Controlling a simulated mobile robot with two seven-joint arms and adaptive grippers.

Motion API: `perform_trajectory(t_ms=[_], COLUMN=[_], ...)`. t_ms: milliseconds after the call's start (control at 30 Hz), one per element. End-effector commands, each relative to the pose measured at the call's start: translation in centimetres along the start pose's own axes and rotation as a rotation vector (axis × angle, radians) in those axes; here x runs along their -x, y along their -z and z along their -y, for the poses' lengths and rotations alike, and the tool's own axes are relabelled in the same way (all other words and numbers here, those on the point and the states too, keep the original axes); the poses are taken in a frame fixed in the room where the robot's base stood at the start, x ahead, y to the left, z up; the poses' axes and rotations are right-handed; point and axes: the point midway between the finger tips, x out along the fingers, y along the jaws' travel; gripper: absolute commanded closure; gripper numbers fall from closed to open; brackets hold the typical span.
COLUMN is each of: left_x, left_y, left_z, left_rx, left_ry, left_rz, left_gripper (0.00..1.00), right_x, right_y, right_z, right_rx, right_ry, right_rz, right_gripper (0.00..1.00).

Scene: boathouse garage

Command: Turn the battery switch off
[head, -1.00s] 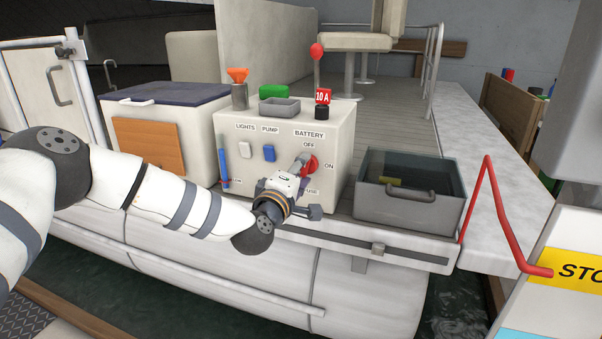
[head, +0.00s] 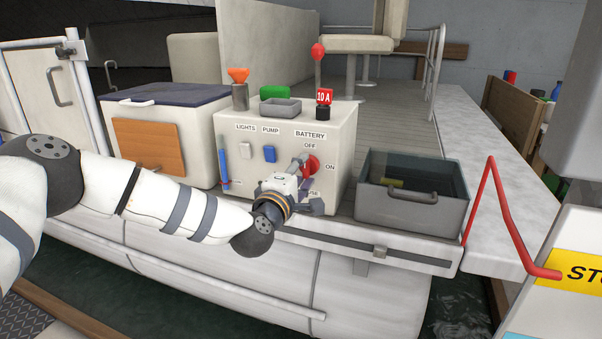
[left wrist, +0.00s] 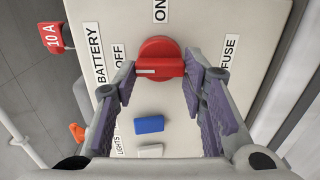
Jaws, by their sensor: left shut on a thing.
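The battery switch is a red knob (head: 312,163) on the front of a pale console (head: 338,140), right of centre in the head view. In the left wrist view the red knob (left wrist: 160,60) has a bar with a white mark at its left end, on the side of the OFF label (left wrist: 118,57). The ON label (left wrist: 160,11) is above it there. My left gripper (head: 302,166) is at the knob. In the left wrist view its fingers (left wrist: 160,72) are shut on the bar, one at each end. My right gripper is out of view.
A blue rocker switch (head: 269,154) and a white one (head: 245,150) sit left of the knob. A red 10 A fuse (head: 324,97) and a small grey tray (head: 281,108) are on top. A grey bin (head: 405,209) stands close to the right.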

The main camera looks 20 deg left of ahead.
Motion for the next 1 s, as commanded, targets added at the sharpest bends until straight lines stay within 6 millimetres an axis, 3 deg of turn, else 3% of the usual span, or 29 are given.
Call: perform_trajectory(t_ms=[33,100,133,467,567,800,1000], left_x=[0.0,0.0,0.0,0.5,2.4,8.9,11.8], left_y=[-0.1,-0.1,-0.1,0.0,0.0,0.0,-0.1], left_z=[0.1,0.1,0.1,0.0,0.0,0.0,0.1], left_rx=[0.003,0.002,0.002,0.0,0.002,0.002,0.001], left_ry=[0.002,0.002,0.002,0.001,0.002,0.003,0.002], left_rz=[0.002,0.002,0.002,0.001,0.002,0.002,0.002], left_gripper=[0.6,0.44,0.42,0.42,0.42,0.42,0.42], right_x=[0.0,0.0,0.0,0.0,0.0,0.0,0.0], right_y=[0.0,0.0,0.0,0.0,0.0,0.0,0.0], right_z=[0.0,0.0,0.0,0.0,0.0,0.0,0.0], right_rx=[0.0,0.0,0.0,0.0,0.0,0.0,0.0], right_ry=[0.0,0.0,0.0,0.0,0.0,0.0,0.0], right_rz=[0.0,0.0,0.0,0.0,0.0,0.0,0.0], right_gripper=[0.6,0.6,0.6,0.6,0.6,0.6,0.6])
